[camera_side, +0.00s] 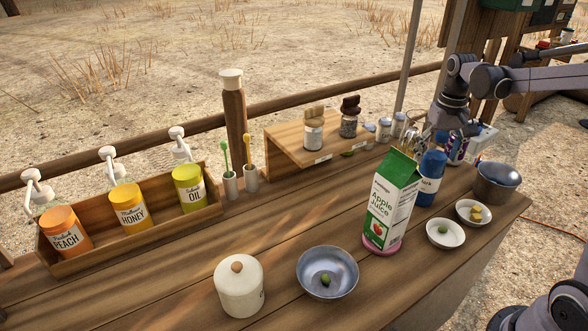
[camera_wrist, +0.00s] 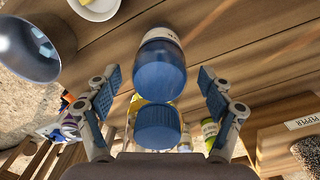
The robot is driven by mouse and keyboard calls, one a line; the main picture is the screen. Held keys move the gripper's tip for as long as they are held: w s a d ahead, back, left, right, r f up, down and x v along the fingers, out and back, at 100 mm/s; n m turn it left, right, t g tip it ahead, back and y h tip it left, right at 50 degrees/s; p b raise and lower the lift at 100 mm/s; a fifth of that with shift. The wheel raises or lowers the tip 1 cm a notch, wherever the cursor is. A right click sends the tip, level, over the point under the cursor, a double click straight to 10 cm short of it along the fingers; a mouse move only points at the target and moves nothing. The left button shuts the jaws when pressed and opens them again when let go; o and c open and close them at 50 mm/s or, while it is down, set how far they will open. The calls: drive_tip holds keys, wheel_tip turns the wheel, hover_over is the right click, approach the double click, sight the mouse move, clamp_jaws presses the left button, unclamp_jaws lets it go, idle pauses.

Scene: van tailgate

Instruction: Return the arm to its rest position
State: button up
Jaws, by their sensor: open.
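My arm reaches in from the right in the side view, and its wrist is above the right rear part of the wooden counter. In the wrist view my gripper (camera_wrist: 160,75) is open, with one blue-padded finger at each side. A blue bottle with a pale label (camera_wrist: 160,65) shows between the fingers, with gaps on both sides. In the side view the blue bottle (camera_side: 430,178) stands upright behind the apple juice carton (camera_side: 391,200). My fingertips are partly hidden there behind the bottle and the small items.
A metal pot (camera_side: 496,183) and small white bowls (camera_side: 445,233) stand near the bottle. A raised wooden shelf (camera_side: 300,150) holds shakers (camera_side: 313,130). A pump-bottle crate (camera_side: 130,245) is at left. A metal bowl (camera_side: 327,272) and lidded jar (camera_side: 239,288) are in front.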

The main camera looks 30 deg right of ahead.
sight(443, 134)
wheel_tip(443, 134, up, 12)
drive_tip(key=shift+a+f, duration=0.1)
drive_tip(key=shift+f, duration=0.15)
wheel_tip(443, 134, down, 12)
drive_tip(key=shift+f, duration=0.1)
wheel_tip(443, 134, up, 5)
drive_tip(key=shift+f, duration=0.1)
drive_tip(key=s+d+r, duration=0.7)
drive_tip(key=s, duration=0.3)
wheel_tip(443, 134, up, 17)
drive_tip(key=shift+w+a, duration=0.15)
drive_tip(key=shift+a, duration=0.05)
idle(0.9)
idle(0.3)
wheel_tip(443, 134, down, 14)
idle(0.9)
drive_tip(key=shift+r, duration=0.1)
